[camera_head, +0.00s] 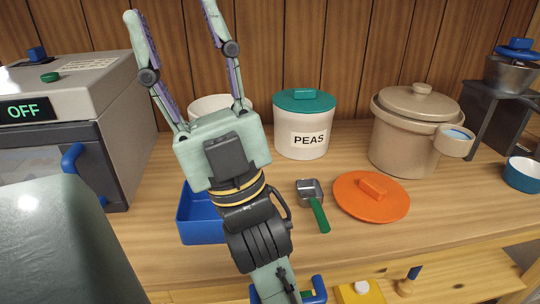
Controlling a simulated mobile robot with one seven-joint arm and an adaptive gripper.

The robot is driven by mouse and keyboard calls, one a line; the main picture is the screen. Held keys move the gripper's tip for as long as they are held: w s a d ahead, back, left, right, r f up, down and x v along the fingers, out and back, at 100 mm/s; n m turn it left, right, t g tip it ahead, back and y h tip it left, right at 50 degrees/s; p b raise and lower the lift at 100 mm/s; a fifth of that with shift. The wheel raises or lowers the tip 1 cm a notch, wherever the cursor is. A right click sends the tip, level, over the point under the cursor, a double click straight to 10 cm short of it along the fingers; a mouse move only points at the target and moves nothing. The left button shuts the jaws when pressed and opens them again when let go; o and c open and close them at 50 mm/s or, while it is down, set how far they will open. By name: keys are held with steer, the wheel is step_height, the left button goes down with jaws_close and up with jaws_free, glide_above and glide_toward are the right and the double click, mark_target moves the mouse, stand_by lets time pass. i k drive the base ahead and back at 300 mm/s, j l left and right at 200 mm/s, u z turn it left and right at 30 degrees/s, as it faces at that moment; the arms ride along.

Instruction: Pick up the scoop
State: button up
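The scoop (310,190) lies on the wooden counter, with a square metal head and a green handle (319,214) pointing toward the front. My gripper (172,12) is raised over the counter, its two long fingers spread wide apart and pointing up in the picture. It is open, with nothing between the fingers. The scoop is to the right of my gripper's wrist and apart from it. The whole scoop is in view.
A blue tray (187,218) is partly behind my arm. A white canister labelled PEAS (301,140) stands behind the scoop. An orange lid (371,196) lies right of it, with a beige pot (405,140) behind. An oven (75,120) stands left. A drawer (455,280) below is open.

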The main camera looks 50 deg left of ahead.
mark_target(309, 194)
steer(key=k+u, duration=0.2)
steer(key=u, duration=0.25)
steer(key=k+j+u, duration=0.1)
steer(key=u, duration=0.35)
steer(key=k, duration=0.05)
